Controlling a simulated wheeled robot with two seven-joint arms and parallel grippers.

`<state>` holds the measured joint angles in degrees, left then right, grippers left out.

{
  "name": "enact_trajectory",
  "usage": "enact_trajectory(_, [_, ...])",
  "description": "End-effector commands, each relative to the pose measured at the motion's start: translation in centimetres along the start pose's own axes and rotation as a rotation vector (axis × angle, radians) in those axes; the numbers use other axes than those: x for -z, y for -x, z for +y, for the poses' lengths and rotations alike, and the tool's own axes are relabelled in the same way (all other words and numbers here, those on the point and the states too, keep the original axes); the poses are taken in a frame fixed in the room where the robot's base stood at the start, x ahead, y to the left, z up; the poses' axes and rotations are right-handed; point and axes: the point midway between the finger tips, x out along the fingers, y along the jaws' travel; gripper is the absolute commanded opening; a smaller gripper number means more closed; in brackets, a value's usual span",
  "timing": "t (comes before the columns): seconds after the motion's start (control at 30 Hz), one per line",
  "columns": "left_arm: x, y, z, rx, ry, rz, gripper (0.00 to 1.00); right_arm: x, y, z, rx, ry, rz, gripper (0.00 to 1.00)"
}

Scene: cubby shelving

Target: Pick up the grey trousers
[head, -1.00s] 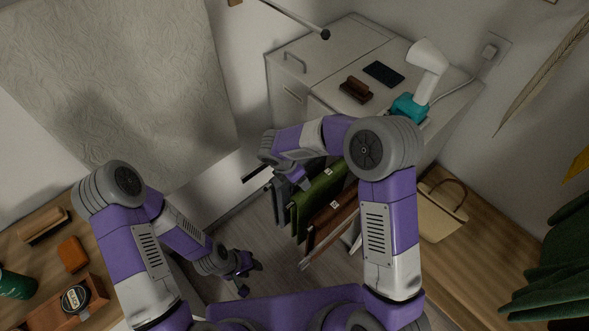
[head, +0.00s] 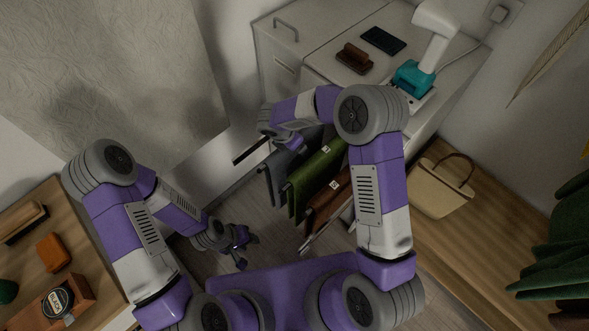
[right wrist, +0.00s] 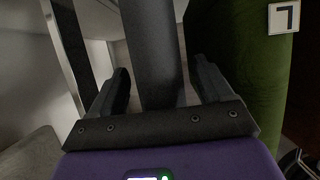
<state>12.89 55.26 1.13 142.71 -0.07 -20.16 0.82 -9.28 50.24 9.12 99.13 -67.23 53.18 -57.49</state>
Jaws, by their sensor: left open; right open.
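The grey trousers (head: 277,178) hang at the left end of a row of folded garments in the head view, left of a green pair (head: 315,178). In the right wrist view the dark grey trousers (right wrist: 153,50) hang between the two open fingers of my right gripper (right wrist: 162,85), with the fingers apart from the cloth. In the head view my right forearm reaches over the rack and partly hides the trousers' top. My left gripper (head: 240,247) is open and empty, low over the floor, left of the garments.
A brown pair (head: 328,200) hangs right of the green one. The white cabinet (head: 285,70) behind carries a brush (head: 355,58) and a teal-and-white steamer (head: 415,75). A beige bag (head: 440,187) stands on the right bench.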

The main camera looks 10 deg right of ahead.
Motion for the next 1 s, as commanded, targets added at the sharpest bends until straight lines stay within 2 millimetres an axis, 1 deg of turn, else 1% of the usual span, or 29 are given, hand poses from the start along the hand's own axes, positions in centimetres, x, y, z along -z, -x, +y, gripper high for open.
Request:
enact_trajectory(0.27, [0.01,0.06,0.03,0.000,0.000,0.000,0.43,-0.02,0.11,0.02,-0.001,0.000,0.000,0.80])
enact_trajectory(0.87, [0.01,-0.15,-0.05,0.000,0.000,0.000,0.43,0.17,-0.32,0.01,-0.001,0.000,0.000,0.80])
enact_trajectory(0.93, [0.01,-0.15,-0.05,0.000,0.000,0.000,0.43,0.16,-0.32,0.01,-0.001,0.000,0.000,0.72])
enact_trajectory(1.0, [0.01,-0.15,-0.05,0.000,0.000,0.000,0.43,0.16,-0.32,0.01,-0.001,0.000,0.000,0.61])
